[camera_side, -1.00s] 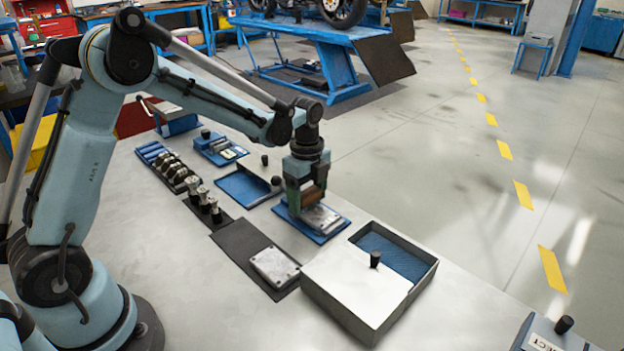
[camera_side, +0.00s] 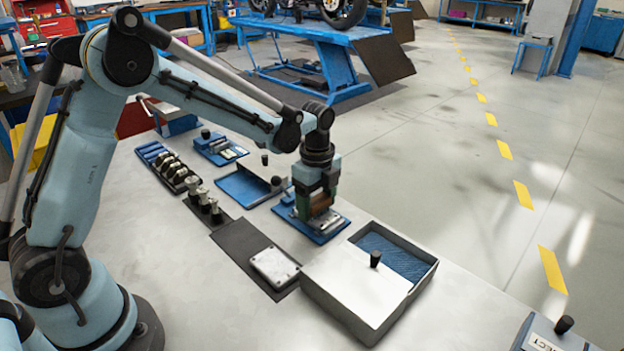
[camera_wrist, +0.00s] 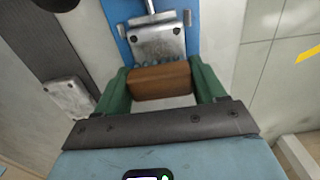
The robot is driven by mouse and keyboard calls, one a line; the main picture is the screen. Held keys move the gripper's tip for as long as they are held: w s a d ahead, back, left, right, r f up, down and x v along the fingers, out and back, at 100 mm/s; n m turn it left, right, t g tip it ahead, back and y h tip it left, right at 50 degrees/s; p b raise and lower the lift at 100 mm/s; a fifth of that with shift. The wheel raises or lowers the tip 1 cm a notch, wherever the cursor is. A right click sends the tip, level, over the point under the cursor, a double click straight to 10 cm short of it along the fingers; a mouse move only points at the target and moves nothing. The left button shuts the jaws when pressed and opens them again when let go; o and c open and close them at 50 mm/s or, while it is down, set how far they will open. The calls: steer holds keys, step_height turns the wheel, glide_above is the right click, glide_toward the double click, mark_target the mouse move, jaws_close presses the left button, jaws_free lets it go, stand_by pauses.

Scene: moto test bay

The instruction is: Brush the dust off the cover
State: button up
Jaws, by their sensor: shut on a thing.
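My gripper (camera_side: 317,203) is shut on a brush with a brown wooden block (camera_wrist: 160,80), held between its green fingers. The brush is over the metal cover (camera_side: 328,221), which lies on a blue mat (camera_side: 336,231). In the wrist view the cover (camera_wrist: 160,42) shows beyond the brush, with its grey-blue bristles at the cover's near edge. Whether the bristles touch the cover is hard to tell. Part of the cover is hidden behind the brush and gripper. Any dust on it is too small to make out.
A second metal plate (camera_side: 274,267) lies on a dark mat (camera_side: 238,240) to the left. A grey box (camera_side: 345,318) with a black-knobbed lid stands in front. A rack of metal parts (camera_side: 175,175) and blue trays (camera_side: 241,187) stand behind. The bench between them and my base is clear.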

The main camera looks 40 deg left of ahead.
steer(key=shift+a, duration=2)
steer(key=shift+d, duration=3.5)
step_height(320, 180, up, 8)
steer(key=shift+r, duration=0.15)
steer(key=shift+a, duration=0.1)
